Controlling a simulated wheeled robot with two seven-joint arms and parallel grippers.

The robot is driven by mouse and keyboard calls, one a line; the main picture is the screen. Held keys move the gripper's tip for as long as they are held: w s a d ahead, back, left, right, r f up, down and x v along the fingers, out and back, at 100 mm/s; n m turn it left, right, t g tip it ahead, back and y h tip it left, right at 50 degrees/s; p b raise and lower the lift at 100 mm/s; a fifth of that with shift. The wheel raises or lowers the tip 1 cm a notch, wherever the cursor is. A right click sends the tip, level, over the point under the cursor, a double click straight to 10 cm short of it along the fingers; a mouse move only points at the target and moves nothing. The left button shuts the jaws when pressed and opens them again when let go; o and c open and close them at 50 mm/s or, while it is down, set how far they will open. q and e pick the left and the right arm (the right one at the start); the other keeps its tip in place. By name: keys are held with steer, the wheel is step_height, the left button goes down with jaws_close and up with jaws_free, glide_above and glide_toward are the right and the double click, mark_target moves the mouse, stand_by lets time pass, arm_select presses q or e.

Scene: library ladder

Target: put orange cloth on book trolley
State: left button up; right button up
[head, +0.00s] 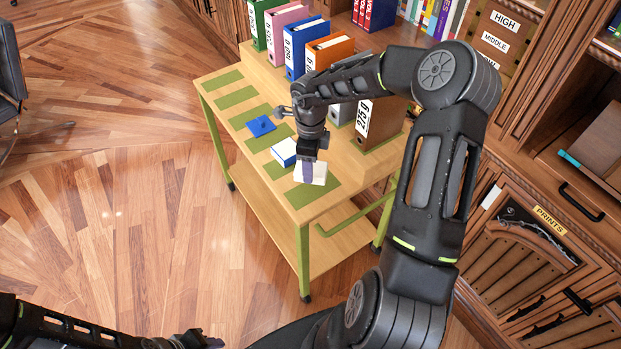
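The book trolley (272,212) is a light wooden cart with green legs, casters and a lower shelf. Green strips mark its top. I see no orange cloth; the orange thing in view is an upright binder (331,50) at the trolley's back. My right gripper (309,160) points down over the trolley's front end, at a white block with a purple band (312,174). Its fingers are dark and small, so I cannot tell whether they grip the block. My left gripper (193,341) is low at the bottom edge, away from the trolley, its fingers partly cut off.
A flat blue item (261,126) and a blue-and-white block (284,152) lie on the trolley top. Green, pink and blue binders (296,48) and a brown binder (381,123) stand along its back. Wooden cabinets (520,250) line the right. Open floor (120,200) lies left.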

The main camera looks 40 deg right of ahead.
steer(key=shift+f, duration=0.85)
steer(key=shift+f, duration=1.9)
steer(key=o, duration=1.2)
step_height(320, 180, up, 12)
steer(key=shift+r, duration=0.1)
